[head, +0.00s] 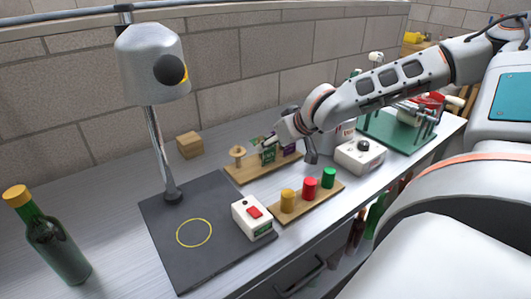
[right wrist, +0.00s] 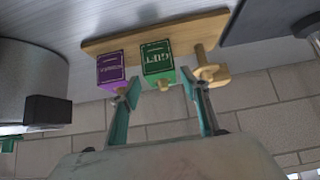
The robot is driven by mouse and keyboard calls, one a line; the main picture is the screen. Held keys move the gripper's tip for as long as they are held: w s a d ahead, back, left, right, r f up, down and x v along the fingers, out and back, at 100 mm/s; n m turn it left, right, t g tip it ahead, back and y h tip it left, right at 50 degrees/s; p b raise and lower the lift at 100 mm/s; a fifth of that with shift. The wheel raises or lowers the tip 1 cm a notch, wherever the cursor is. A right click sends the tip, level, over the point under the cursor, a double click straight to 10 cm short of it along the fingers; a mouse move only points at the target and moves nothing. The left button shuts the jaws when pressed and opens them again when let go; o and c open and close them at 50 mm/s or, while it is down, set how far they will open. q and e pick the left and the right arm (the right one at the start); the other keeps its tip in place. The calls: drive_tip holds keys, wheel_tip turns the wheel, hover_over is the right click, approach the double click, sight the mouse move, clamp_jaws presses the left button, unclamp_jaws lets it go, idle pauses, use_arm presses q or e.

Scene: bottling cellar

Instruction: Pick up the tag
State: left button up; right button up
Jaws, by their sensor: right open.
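A wooden board (head: 243,176) on the bench holds a green tag (head: 268,154), a purple tag (head: 290,149) and a wooden peg (head: 238,158). In the right wrist view the green tag (right wrist: 158,60) reads "GIFT", with the purple tag (right wrist: 110,68) on its left and the peg (right wrist: 208,68) on its right. The purple tag's lettering is hard to read. My right gripper (right wrist: 162,92) is open and empty, close to the tags, its fingers spread to either side of the green tag. In the head view it partly hides the tags. My left gripper is not in view.
A rack (head: 326,196) with yellow, red and green caps and a white box (head: 243,217) with a red button stand in front of the board. A lamp-like head (head: 152,65) overhangs a dark mat (head: 160,250). A green bottle (head: 52,243) stands left; a knobbed white box (head: 360,158) stands right.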

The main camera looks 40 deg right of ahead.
sight(269, 155)
drive_tip(key=b+x, duration=0.1)
drive_tip(key=x, duration=0.3)
drive_tip(key=shift+w+d+f, duration=0.1)
drive_tip(key=shift+w, duration=0.15)
drive_tip(key=c, duration=0.5)
